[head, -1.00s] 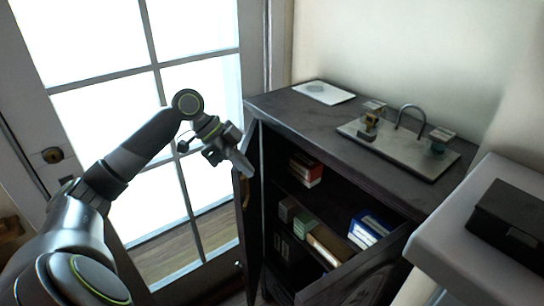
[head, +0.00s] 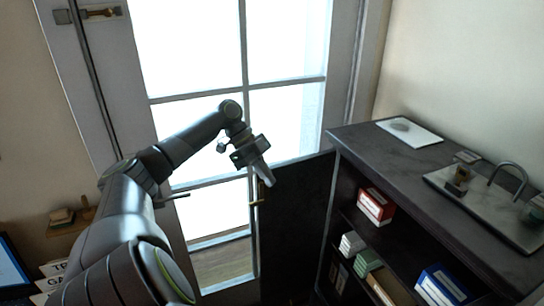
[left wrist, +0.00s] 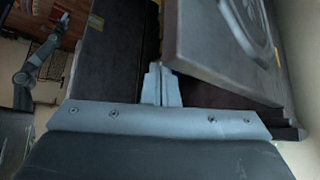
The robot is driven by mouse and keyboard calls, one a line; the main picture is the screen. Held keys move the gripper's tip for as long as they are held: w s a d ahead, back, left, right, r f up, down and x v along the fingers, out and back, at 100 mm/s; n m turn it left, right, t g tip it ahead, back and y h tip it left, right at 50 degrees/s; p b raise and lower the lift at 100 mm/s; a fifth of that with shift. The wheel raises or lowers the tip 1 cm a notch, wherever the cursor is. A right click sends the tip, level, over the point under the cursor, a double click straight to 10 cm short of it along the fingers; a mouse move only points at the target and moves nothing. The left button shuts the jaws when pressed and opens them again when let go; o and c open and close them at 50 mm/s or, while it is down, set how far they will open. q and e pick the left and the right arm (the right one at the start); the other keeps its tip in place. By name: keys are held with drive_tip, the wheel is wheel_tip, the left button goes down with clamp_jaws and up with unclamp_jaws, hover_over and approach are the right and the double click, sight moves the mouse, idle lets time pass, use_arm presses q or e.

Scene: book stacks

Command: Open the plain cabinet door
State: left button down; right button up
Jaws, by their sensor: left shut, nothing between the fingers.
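The dark cabinet (head: 425,190) stands at the right of the head view with its front open. Its plain left door (head: 297,225) stands swung well out from the cabinet's left side. A brass handle (head: 260,192) shows at the door's outer edge. My left gripper (head: 268,180) is shut and empty, close to that edge near its top; I cannot tell whether it touches.
Boxes, including a red and white one (head: 375,206) and a blue one (head: 440,286), stand on the shelves. A tray (head: 490,205) with a curved tap-like piece and a white sheet (head: 408,132) lie on top. A glazed door (head: 235,70) is behind my left arm.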

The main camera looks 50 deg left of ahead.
use_arm(q)
drive_tip(key=shift+a, duration=0.25)
idle(0.3)
drive_tip(key=shift+a+r, duration=0.15)
drive_tip(key=v, duration=1.7)
drive_tip(key=shift+p, duration=0.35)
